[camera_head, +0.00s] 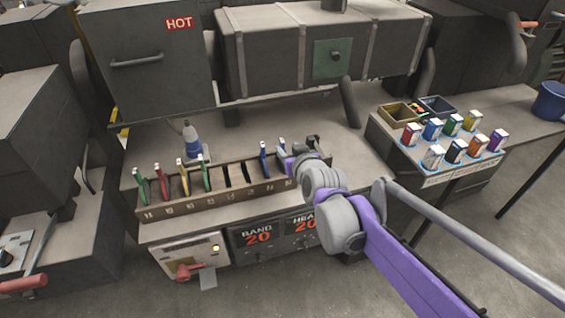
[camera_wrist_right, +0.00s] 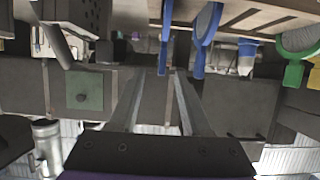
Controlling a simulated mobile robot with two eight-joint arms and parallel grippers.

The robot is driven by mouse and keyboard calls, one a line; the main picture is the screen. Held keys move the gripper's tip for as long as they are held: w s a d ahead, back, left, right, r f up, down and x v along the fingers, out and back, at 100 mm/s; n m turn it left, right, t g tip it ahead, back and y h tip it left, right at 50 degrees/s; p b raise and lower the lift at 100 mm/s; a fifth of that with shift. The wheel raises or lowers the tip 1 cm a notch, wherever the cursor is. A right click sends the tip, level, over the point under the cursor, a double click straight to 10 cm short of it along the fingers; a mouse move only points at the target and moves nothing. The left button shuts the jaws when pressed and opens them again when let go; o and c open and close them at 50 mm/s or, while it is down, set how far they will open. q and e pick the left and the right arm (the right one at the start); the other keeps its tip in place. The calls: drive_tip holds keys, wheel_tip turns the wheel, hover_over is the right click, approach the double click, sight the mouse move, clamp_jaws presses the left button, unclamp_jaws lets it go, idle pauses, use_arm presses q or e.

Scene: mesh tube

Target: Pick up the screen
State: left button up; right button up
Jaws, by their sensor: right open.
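A long brown slotted rack (camera_head: 190,207) on the bench holds upright screens with coloured handles: green (camera_head: 140,186), red (camera_head: 162,178), yellow (camera_head: 183,176), a second green (camera_head: 204,174) and blue (camera_head: 264,160). Another blue one (camera_head: 282,152) stands near my right wrist. My right gripper (camera_wrist_right: 160,75) is open; its fingers show in the right wrist view, with a blue screen (camera_wrist_right: 163,45) beyond and between the tips, apparently not touched. A second blue screen (camera_wrist_right: 205,40) and a green one (camera_wrist_right: 293,50) are to its right. The task does not say which screen. My left gripper is out of view.
A big grey box with a HOT label (camera_head: 179,23) and a strapped duct (camera_head: 290,50) stand behind the rack. A side stand (camera_head: 430,160) at right holds several small coloured boxes.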

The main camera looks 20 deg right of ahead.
sight(284, 146)
drive_tip(key=x, duration=0.5)
drive_tip(key=shift+w+a+f+b, duration=0.15)
drive_tip(key=shift+w+f+b, duration=0.1)
drive_tip(key=shift+f+b, duration=0.1)
clamp_jaws()
drive_tip(key=shift+r, duration=0.1)
idle(1.1)
